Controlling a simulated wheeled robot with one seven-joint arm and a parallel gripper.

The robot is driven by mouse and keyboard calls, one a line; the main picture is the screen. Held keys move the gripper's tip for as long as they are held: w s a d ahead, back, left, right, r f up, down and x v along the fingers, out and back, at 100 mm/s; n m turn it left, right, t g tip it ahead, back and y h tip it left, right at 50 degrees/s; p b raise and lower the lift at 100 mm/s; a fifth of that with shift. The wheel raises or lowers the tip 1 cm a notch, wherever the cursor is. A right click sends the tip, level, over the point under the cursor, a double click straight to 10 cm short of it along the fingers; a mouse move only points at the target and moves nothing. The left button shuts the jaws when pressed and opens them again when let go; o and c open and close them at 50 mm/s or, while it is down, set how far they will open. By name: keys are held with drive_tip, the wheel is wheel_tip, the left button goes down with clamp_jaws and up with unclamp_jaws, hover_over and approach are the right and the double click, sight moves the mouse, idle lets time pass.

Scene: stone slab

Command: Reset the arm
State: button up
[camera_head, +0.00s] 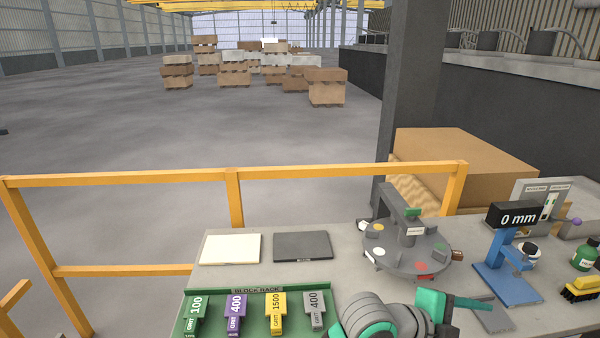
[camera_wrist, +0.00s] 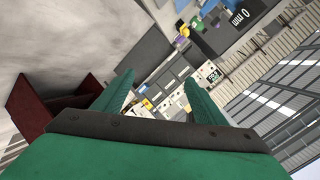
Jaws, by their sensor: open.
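My gripper (camera_head: 468,303) is the teal end of my grey arm, low in the head view right of centre. It points to the right over the stone slab (camera_head: 345,258). In the wrist view my gripper (camera_wrist: 156,88) shows two teal fingers set apart, with nothing between them. In the head view it is beside the block rack (camera_head: 262,291) and in front of the round grey turntable (camera_head: 385,262). My arm hides part of the slab's front.
The rack holds several labelled grit blocks. A cream plate (camera_head: 230,249) and a dark plate (camera_head: 302,245) lie behind it. A blue gauge stand (camera_head: 497,275) reading 0 mm, a green bottle (camera_head: 584,256) and a yellow brush (camera_head: 581,289) stand right. A yellow rail (camera_head: 130,178) runs behind.

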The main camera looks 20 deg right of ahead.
drive_tip(key=w+a+n+t+h, duration=0.5)
drive_tip(key=w+n+t, duration=0.5)
drive_tip(key=n, duration=0.5)
drive_tip(key=w+a+f+n+t+y, duration=0.1)
drive_tip(key=a+f+n+t+y, duration=0.7)
drive_tip(key=a+f+n, duration=0.4)
drive_tip(key=s+a+f+n+y, duration=0.2)
drive_tip(key=s+a+f+y, duration=0.35)
drive_tip(key=s+a, duration=0.4)
drive_tip(key=s+a+f+n+y, duration=0.35)
drive_tip(key=s+a+f, duration=0.35)
drive_tip(key=a, duration=0.5)
drive_tip(key=s+a+r+m+y, duration=0.1)
drive_tip(key=s+a, duration=0.4)
drive_tip(key=s, duration=0.4)
drive_tip(key=shift+a+m+g, duration=0.2)
drive_tip(key=shift+m+g, duration=0.1)
drive_tip(key=shift+m, duration=0.05)
idle(1.9)
